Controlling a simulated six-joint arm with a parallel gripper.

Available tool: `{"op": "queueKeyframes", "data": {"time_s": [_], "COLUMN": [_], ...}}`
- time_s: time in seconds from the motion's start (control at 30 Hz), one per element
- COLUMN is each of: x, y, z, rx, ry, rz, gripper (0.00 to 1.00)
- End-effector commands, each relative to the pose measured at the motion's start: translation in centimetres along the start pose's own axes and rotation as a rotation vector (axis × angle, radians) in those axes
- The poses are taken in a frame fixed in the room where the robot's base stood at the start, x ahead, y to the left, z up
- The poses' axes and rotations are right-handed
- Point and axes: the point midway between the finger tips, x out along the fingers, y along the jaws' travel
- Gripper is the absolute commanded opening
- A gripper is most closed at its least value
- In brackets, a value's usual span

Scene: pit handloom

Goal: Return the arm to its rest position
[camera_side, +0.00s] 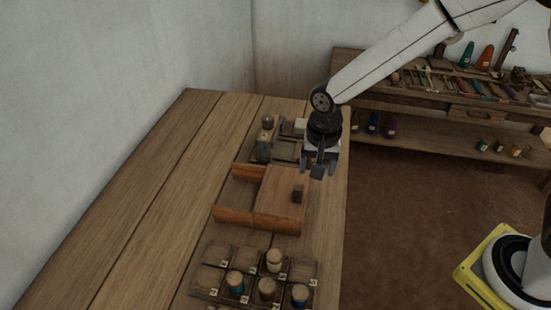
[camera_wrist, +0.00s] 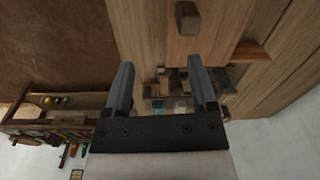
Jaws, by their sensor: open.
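My gripper (camera_side: 318,168) hangs above the right edge of the wooden table (camera_side: 135,185), fingers pointing down. Its two fingers also show in the wrist view (camera_wrist: 163,88), apart with nothing held between them. Just below and left of it in the side view is a wooden box (camera_side: 233,215) with a flat lid (camera_side: 277,190). The lid covers the right part of the box and leaves the left part uncovered. A dark knob (camera_side: 297,194) stands on the lid, and it also shows in the wrist view (camera_wrist: 187,18), clear of the fingers.
A compartmented tray (camera_side: 212,281) with several spools stands at the table's front. Small blocks and fixtures (camera_side: 265,145) sit behind the box, partly hidden by my gripper. A shelf (camera_side: 440,118) with tools and spools stands at the back right. The table's left side is clear.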

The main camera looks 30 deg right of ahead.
Motion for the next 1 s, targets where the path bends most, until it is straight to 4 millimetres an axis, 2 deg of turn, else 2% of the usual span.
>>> {"op": "queueKeyframes", "data": {"time_s": [0.27, 0.4, 0.6, 0.8, 1.0], "x": [-2.1, -2.7, -3.2, -3.3, -3.2], "y": [6.8, 10.4, 14.4, 16.2, 16.4], "z": [-0.5, -0.1, 0.9, 1.5, 1.6], "rx": [-0.249, -0.389, -0.558, -0.643, -0.656], "ry": [0.063, 0.105, 0.161, 0.189, 0.192], "rz": [-0.047, -0.059, -0.060, -0.054, -0.053], "gripper": [0.74, 0.74, 0.74, 0.74, 0.74]}}
